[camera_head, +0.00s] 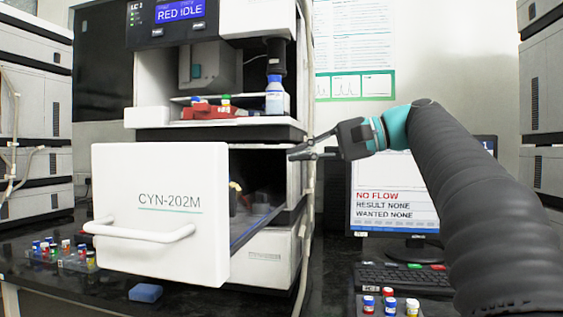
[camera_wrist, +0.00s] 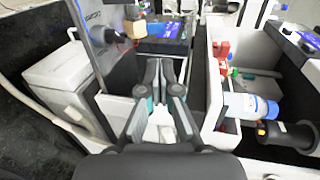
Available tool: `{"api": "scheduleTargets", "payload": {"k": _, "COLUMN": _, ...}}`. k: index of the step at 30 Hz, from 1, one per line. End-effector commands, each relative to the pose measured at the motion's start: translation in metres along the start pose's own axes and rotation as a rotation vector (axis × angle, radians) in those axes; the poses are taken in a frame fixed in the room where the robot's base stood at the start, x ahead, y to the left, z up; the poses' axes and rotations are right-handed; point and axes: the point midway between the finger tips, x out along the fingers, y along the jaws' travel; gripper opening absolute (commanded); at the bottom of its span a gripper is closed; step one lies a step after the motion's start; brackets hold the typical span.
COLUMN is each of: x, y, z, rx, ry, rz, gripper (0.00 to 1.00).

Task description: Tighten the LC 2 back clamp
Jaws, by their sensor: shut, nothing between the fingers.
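The LC 2 stack (camera_head: 150,75) has a blue display reading RED IDLE. Its lower drawer, with a white front (camera_head: 160,215) marked CYN-202M, is pulled out. A small yellowish part (camera_head: 236,186) shows inside the drawer bay in the head view; the rest there is dark. My gripper (camera_head: 291,153) is shut and empty, at the right edge of the bay opening, pointing left. In the wrist view my gripper (camera_wrist: 163,68) has its fingers together. I cannot tell which part is the back clamp.
A blue-capped bottle (camera_head: 275,98) and a red vial holder (camera_head: 210,112) stand on the shelf above the bay. A monitor (camera_head: 390,192) reads NO FLOW.

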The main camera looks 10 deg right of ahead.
Motion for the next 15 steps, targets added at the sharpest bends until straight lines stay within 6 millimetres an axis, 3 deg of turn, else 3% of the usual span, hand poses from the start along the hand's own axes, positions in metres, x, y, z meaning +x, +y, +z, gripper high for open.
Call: {"api": "scheduleTargets", "payload": {"k": 15, "x": 0.095, "y": 0.002, "z": 0.001, "rx": -0.001, "ry": -0.003, "rz": 0.001, "gripper": 0.00}}
